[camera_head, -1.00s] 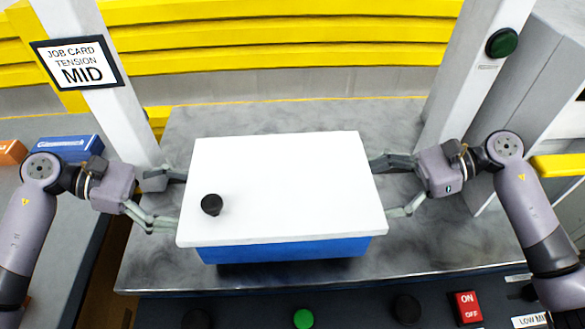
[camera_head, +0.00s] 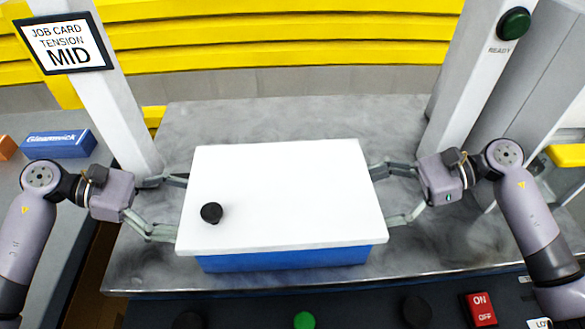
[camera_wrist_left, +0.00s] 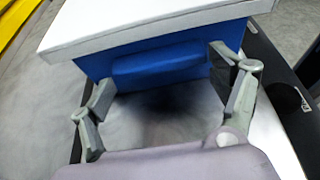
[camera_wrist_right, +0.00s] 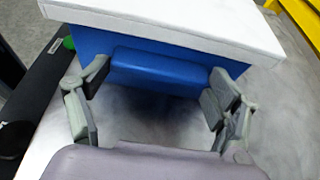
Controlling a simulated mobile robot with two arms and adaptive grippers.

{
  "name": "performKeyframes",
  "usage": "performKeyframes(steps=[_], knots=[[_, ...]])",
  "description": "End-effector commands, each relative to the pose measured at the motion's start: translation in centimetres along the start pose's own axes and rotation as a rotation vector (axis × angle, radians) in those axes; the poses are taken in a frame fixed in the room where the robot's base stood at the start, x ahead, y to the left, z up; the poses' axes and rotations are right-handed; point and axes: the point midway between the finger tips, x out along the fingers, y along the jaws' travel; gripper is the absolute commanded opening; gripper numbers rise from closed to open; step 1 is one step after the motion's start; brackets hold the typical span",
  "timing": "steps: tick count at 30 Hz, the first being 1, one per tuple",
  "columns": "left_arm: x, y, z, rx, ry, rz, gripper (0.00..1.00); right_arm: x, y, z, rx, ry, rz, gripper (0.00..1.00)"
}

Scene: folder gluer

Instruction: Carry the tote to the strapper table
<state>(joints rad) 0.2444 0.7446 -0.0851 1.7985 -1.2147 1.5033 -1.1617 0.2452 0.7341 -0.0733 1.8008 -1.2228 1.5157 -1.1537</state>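The tote is a blue box (camera_head: 290,258) with a white lid (camera_head: 290,190) and a black knob (camera_head: 211,213), in the middle of the head view. It is over the grey metal strapper table (camera_head: 400,110). My left gripper (camera_head: 178,207) is at its left end and my right gripper (camera_head: 382,193) at its right end. In the wrist views, the fingers are spread wide at the two ends of the blue handles (camera_wrist_left: 160,62) (camera_wrist_right: 160,72). The tote keeps its place between them as they move. Its underside is hidden, so its height is unclear.
Two pale posts (camera_head: 110,110) (camera_head: 470,90) rise at the table's left and right. A job card reading "TENSION MID" (camera_head: 65,43) hangs on the left one. A dark front panel carries a green button (camera_head: 305,320) and a red ON/OFF switch (camera_head: 481,309). A blue box (camera_head: 58,143) lies at left.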

Motion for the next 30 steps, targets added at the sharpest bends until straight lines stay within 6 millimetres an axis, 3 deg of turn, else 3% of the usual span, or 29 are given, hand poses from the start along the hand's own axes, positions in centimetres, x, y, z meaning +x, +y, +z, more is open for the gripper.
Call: performKeyframes(steps=[7, 19, 23, 30], knots=[[0.0, 0.0, 0.1, -0.001, 0.001, 0.0, 1.0, 0.0, 0.0, 0.1, 0.001, 0.001, 0.0, 1.0], [-0.5, 0.0, 0.0, -0.001, 0.002, 0.001, 1.0, 0.0, 0.0, 0.1, 0.001, 0.001, 0.0, 1.0], [-2.2, 0.1, 0.0, -0.002, 0.005, 0.002, 1.0, 0.0, 0.0, 0.1, 0.001, 0.001, 0.0, 1.0], [-7.4, 0.1, 0.0, -0.003, 0.004, 0.004, 1.0, 0.0, 0.0, 0.1, 0.001, 0.001, 0.0, 1.0]])
